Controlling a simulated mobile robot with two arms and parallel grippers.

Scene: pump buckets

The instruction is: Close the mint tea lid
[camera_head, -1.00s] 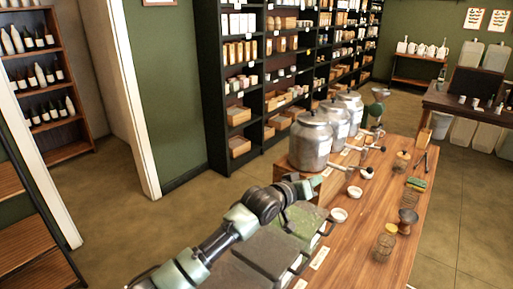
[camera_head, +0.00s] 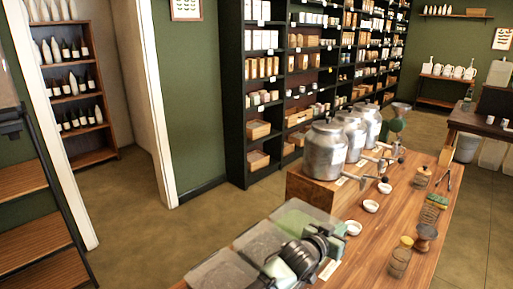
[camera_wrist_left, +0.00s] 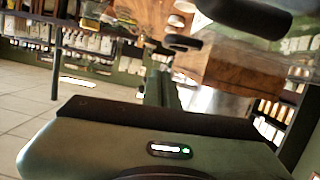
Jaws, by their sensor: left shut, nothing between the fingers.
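A row of lidded bins sits at the near left end of the wooden counter in the head view. The bin with green contents (camera_head: 294,217) is the farthest of them; its lid looks flat over it, but my arm hides part of the near side. I cannot read which bin is labelled mint tea. My left gripper (camera_head: 338,241) is shut and empty, at the right front side of the bins; whether it touches a lid is unclear. In the left wrist view, the gripper housing fills the bottom and its narrow fingers (camera_wrist_left: 162,90) point away. My right gripper is not in view.
Metal canisters (camera_head: 325,150) with taps stand behind the bins. Open floor lies to the left.

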